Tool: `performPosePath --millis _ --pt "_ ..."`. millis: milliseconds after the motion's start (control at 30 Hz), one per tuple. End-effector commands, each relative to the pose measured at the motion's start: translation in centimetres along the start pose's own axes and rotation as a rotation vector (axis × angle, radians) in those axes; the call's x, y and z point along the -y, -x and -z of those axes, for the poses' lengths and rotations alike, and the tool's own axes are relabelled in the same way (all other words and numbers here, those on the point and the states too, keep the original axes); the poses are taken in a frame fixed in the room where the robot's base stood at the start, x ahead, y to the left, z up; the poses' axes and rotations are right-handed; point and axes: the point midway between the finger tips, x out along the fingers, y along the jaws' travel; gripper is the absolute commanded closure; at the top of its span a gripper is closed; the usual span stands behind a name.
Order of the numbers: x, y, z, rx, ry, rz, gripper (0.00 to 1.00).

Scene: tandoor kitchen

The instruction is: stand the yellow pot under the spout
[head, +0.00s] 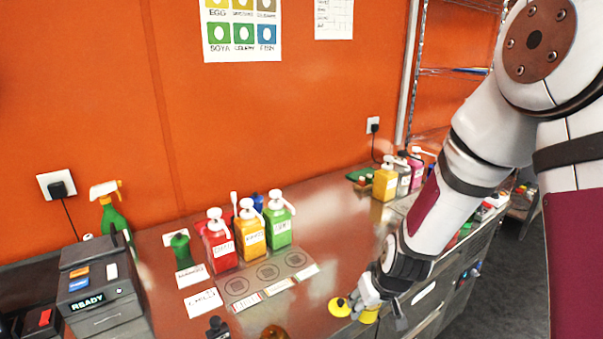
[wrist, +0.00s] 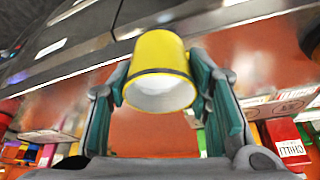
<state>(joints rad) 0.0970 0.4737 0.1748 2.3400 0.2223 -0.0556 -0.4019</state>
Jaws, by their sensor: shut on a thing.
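The yellow pot (wrist: 160,70) is held between the two teal-padded fingers of my gripper (wrist: 165,85) in the wrist view. Its pale inside faces the camera, with a dark band near that end. In the head view, my gripper (head: 368,300) is near the counter's front edge, with yellow (head: 369,316) showing under it. Pump bottles with white tops stand left of it: red (head: 218,246), yellow (head: 250,234) and green (head: 278,227). The red one, labelled chilli, also shows in the wrist view (wrist: 290,146). I cannot tell whether the pot touches the counter.
A grey mat (head: 247,298) with printed circles lies before the bottles. A yellow round piece (head: 339,307) shows beside my gripper. Small dark and brown items (head: 217,327) are near the front. A machine reading READY (head: 98,290) is left.

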Motion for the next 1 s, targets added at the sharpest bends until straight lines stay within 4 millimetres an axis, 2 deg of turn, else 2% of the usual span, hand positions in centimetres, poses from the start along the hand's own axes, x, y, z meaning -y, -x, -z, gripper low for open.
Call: performPosePath --millis 100,200,400,767,867,1000 --pt "-2.3 -0.1 0.8 -0.002 -0.11 -0.048 0.91" --pt "-3.5 -0.1 1.1 -0.001 -0.168 -0.07 0.91" --pt "-4.4 0.0 1.3 0.0 -0.206 -0.086 0.91" --pt "-4.2 -0.1 1.4 0.0 -0.202 -0.083 0.91" --pt "-3.6 -0.1 1.8 -0.001 -0.18 -0.073 0.91" --pt "-1.4 -0.3 2.9 -0.003 -0.107 -0.042 0.91"
